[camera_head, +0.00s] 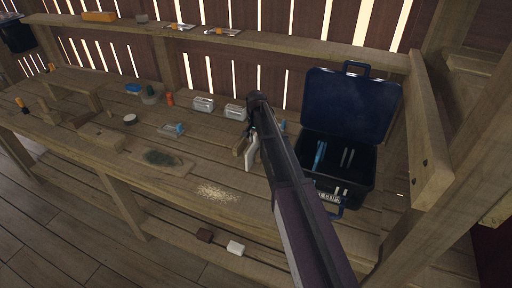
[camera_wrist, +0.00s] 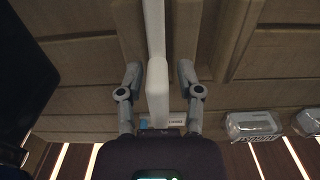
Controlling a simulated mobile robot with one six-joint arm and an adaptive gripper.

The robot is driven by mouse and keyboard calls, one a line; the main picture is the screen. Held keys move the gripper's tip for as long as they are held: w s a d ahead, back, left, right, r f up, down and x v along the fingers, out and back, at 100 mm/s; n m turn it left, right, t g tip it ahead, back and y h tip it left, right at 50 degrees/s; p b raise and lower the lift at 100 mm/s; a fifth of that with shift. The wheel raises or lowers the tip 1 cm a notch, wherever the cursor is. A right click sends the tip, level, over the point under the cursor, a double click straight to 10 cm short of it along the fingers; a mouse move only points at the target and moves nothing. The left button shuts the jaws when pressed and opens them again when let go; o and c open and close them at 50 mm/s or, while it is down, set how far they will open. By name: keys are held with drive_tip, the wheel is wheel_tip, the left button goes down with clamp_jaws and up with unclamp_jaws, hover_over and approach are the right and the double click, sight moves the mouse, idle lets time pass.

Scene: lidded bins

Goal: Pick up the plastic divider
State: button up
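A long, narrow white piece (camera_wrist: 156,80) stands out between the two fingers of my gripper (camera_wrist: 158,72) in the wrist view. There is a gap on each side of it, so my gripper is open around it and not touching. A pale piece (camera_head: 252,152) shows beside my arm in the head view, on or just above the bench. I cannot tell for certain that it is the plastic divider. My fingers are mostly hidden behind my arm in the head view. A blue strip (camera_head: 320,155) and thin grey strips (camera_head: 347,157) stand in the open dark case (camera_head: 365,185).
The case's lid (camera_head: 350,103) is raised at the back. Two clear containers (camera_head: 203,104) (camera_head: 235,112) stand behind my gripper. A clear box with a blue part (camera_head: 172,129) and a stained board (camera_head: 160,160) lie to the left. A wooden post bounds the right side.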

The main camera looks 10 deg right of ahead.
clamp_jaws()
drive_tip(key=shift+r, duration=0.1)
wheel_tip(320, 180, up, 10)
drive_tip(key=p, duration=1)
idle(0.8)
wheel_tip(320, 180, up, 9)
drive_tip(key=p, duration=0.9)
drive_tip(key=shift+s, duration=0.2)
